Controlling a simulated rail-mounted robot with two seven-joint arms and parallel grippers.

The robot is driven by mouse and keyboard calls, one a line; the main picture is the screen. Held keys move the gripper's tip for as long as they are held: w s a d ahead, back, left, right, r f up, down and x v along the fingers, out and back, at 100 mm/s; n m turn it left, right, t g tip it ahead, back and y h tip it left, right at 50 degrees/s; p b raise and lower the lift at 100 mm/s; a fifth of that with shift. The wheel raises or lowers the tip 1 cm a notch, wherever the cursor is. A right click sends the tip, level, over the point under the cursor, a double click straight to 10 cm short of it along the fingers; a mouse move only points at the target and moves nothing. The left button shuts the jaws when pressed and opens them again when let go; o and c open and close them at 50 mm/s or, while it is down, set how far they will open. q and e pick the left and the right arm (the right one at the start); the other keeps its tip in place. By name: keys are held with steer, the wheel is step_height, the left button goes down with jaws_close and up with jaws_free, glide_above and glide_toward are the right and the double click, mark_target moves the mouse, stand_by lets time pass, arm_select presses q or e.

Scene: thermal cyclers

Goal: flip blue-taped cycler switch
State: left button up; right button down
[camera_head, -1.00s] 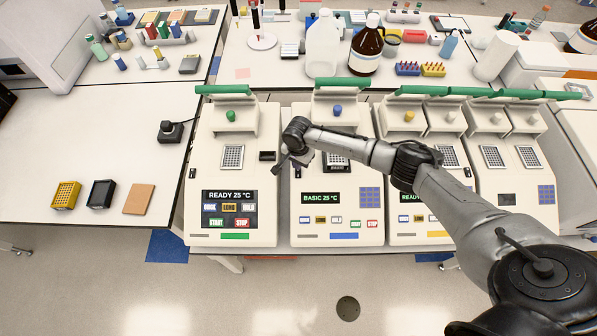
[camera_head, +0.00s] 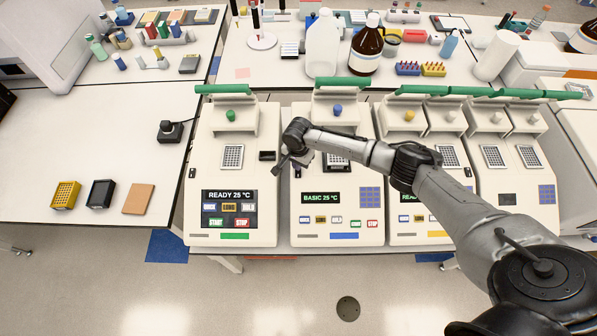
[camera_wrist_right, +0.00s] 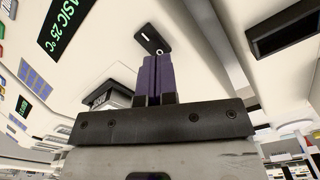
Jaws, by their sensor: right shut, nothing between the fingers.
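The blue-taped cycler (camera_head: 344,236) is the white unit second from the left, with blue tape on its front edge and a green display reading BASIC 25 °C. Its small black switch (camera_wrist_right: 151,40) shows in the right wrist view, just beyond my fingertips, with a light spot at its near end. My right gripper (camera_wrist_right: 158,62) has purple fingers shut together with nothing between them. The fingertips are very close to the switch; I cannot tell whether they touch it. In the head view my right gripper (camera_head: 295,163) is over the cycler's left side. My left gripper is not in view.
A green-taped cycler (camera_head: 235,236) stands close on the left and a yellow-taped one (camera_head: 438,234) on the right. Raised lids with green bars line the back. My right arm crosses over the right-hand cyclers.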

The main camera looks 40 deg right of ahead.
steer(key=shift+f, duration=0.35)
steer(key=shift+f+b, duration=0.3)
steer(key=shift+f, duration=0.05)
steer(key=shift+f, duration=0.3)
stand_by(0.4)
steer(key=shift+r, duration=0.15)
step_height(320, 180, up, 4)
steer(key=p, duration=0.5)
steer(key=shift+r, duration=0.1)
step_height(320, 180, up, 3)
steer(key=p, duration=0.3)
steer(key=shift+f, duration=0.2)
stand_by(0.3)
